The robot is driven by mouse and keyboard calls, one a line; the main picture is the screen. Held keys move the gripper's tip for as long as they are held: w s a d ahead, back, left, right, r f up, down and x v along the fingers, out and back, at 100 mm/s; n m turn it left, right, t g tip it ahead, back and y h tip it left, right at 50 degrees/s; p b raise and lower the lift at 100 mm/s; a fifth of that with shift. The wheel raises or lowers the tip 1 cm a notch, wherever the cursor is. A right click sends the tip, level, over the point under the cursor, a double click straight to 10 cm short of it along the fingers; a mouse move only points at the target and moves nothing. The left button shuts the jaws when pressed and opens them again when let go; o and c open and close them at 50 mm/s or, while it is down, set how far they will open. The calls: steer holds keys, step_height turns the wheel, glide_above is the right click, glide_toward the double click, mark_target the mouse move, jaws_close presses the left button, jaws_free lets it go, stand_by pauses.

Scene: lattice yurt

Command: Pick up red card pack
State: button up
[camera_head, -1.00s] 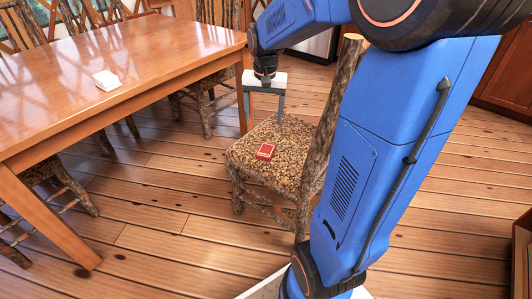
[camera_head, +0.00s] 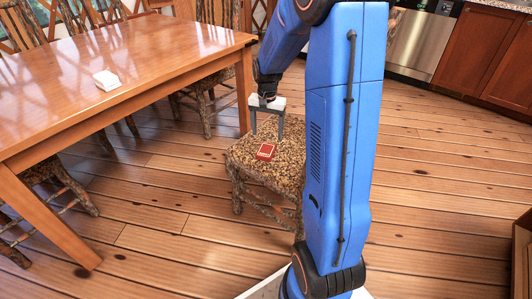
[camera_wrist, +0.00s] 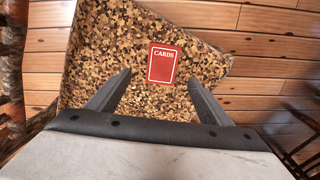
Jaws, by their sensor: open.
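The red card pack (camera_head: 265,152) lies flat on the patterned seat of a rustic chair (camera_head: 244,160). In the wrist view the card pack (camera_wrist: 162,64) is red with a white border and the word "CARDS", and it lies ahead of the fingertips, between their lines. My gripper (camera_head: 266,137) is open and empty above the seat, close to the pack. In the wrist view my gripper (camera_wrist: 158,76) shows both fingers apart, with the pack not between them. The height of the fingers above the seat is hard to tell.
A wooden table (camera_head: 150,55) stands at the left with a small white object (camera_head: 107,80) on it. Other rustic chairs (camera_head: 212,85) stand around it. My arm hides the chair's right side. Plank floor (camera_head: 430,220) is clear at the right.

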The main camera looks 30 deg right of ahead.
mark_target(266, 150)
steer(key=shift+w+a+f, duration=0.1)
steer(key=shift+f, duration=2.2)
steer(key=shift+w+a+f, duration=0.1)
steer(key=shift+f, duration=2.2)
steer(key=c, duration=1.2)
